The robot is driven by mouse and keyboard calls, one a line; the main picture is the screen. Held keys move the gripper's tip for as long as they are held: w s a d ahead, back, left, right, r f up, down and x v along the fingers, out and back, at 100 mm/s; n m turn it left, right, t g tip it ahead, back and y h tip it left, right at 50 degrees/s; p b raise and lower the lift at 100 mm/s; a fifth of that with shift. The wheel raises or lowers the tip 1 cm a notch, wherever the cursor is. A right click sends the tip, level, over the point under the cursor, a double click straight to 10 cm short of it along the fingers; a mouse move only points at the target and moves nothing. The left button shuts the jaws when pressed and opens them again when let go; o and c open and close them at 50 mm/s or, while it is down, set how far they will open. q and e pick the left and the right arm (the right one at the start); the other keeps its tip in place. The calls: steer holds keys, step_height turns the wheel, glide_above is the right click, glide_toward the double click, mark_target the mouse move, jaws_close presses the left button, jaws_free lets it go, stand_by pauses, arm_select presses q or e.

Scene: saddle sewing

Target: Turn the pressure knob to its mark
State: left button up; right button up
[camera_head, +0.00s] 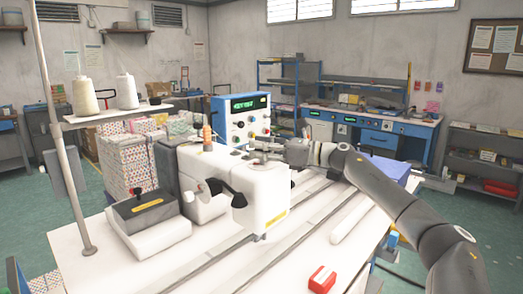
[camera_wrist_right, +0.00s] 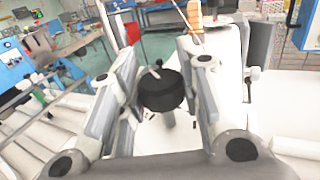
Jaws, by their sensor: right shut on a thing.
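The black pressure knob (camera_wrist_right: 161,92) sits between the two fingers of my right gripper (camera_wrist_right: 160,66) in the right wrist view. A small pale pointer shows on its top. My right gripper is shut on the knob. In the head view, my right gripper (camera_head: 262,150) reaches in from the right over the top of the white sewing machine (camera_head: 262,185), and the knob cannot be made out there. I cannot make out the mark for the knob. My left gripper is not in view.
A blue control box (camera_head: 240,118) with a green display stands behind the machine. A thread stand holds two cones (camera_head: 126,91) at the left. A red block (camera_head: 322,279) lies on the white table (camera_head: 275,268) in front. The table's front middle is mostly clear.

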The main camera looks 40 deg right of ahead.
steer(key=shift+r+n+g+y+p, duration=0.2)
steer(key=shift+n+g+y+p, duration=0.9)
steer(key=shift+y, duration=0.5)
steer(key=shift+n+g+y+p, duration=0.35)
steer(key=shift+n+g+y, duration=0.15)
steer(key=shift+n+y, duration=0.2)
steer(key=shift+f+n+g+y+p, duration=0.15)
steer(key=shift+n+g+y+p, duration=0.15)
steer(key=shift+n+g+y, duration=0.15)
steer(key=o, duration=1.1)
steer(key=shift+c, duration=0.2)
step_height(320, 180, up, 10)
steer(key=shift+f, duration=0.1)
